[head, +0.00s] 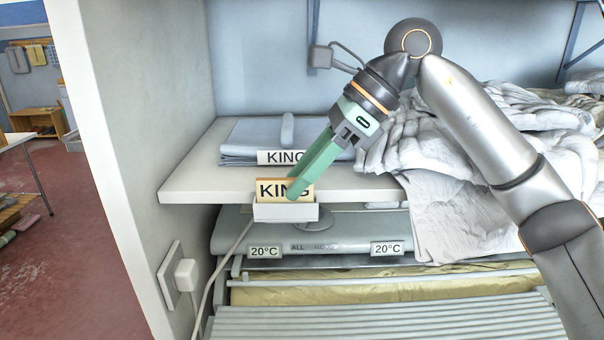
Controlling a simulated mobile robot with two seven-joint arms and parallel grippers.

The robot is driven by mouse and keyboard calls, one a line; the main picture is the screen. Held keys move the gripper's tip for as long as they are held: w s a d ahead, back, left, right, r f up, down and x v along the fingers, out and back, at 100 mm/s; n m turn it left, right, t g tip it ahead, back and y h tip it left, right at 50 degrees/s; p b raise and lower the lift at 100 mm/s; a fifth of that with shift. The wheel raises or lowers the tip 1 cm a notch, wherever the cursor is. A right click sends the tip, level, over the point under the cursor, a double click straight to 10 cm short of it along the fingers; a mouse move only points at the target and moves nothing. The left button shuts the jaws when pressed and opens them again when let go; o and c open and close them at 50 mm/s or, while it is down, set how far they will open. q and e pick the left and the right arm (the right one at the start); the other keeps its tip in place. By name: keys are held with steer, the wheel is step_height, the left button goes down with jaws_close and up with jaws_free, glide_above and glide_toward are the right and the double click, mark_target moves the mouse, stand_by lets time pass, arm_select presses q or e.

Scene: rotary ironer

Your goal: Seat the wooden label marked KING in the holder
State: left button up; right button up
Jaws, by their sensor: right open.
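The wooden label (268,190) marked KING stands upright at the white holder (285,212) on the shelf's front edge. Its lower edge is hidden behind the holder's front wall, so how deep it sits cannot be told. My right gripper (292,184) reaches down from the upper right with its green fingers open at the label. One finger passes in front of the label's right part and covers some of its letters; the other is partly behind its top edge. My left gripper is not in view.
Folded grey-blue linen (252,135) with a white KING tag (279,157) lies on the shelf (190,183) behind. Crumpled white linen (450,150) fills the right side. The ironer (340,240) is below. A plug and cable (186,275) are at the lower left.

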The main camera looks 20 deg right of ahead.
steer(key=shift+r, duration=0.5)
steer(key=v, duration=0.7)
steer(key=shift+p, duration=0.3)
steer(key=shift+s+d, duration=0.1)
